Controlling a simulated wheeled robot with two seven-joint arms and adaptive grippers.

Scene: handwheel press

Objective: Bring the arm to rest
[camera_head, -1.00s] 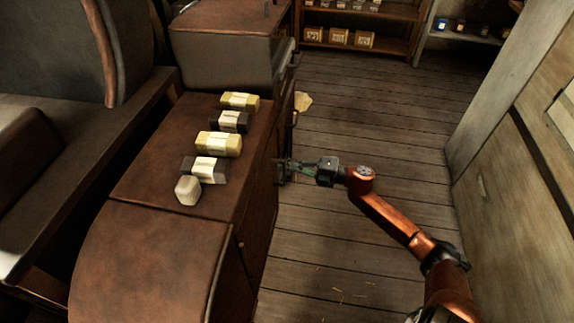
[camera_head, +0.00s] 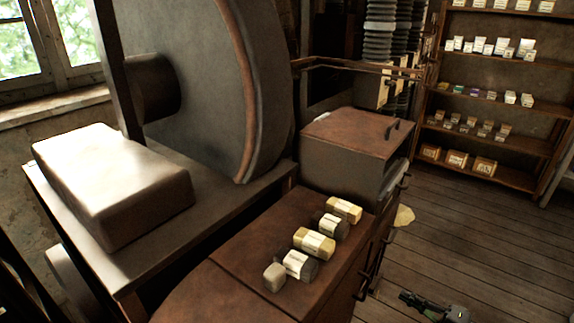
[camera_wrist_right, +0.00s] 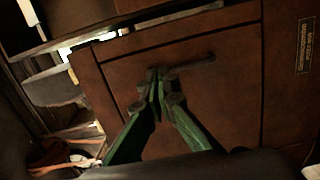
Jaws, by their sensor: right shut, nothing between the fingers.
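My right gripper (camera_head: 406,298) shows at the bottom edge of the head view, over the plank floor to the right of the brown cabinet (camera_head: 235,258). Most of my right arm lies outside that view. In the right wrist view the green fingers of the right gripper (camera_wrist_right: 155,78) meet at the tips, shut and empty. They point at a brown cabinet door (camera_wrist_right: 225,105) with a dark bar handle (camera_wrist_right: 196,66). I cannot tell whether the tips touch the door or handle. My left gripper is not in view.
A large wheel (camera_head: 205,80) and a pale block (camera_head: 112,185) are at left. Shelves (camera_head: 490,100) stand at the back. The floor (camera_head: 470,240) at right is mostly clear.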

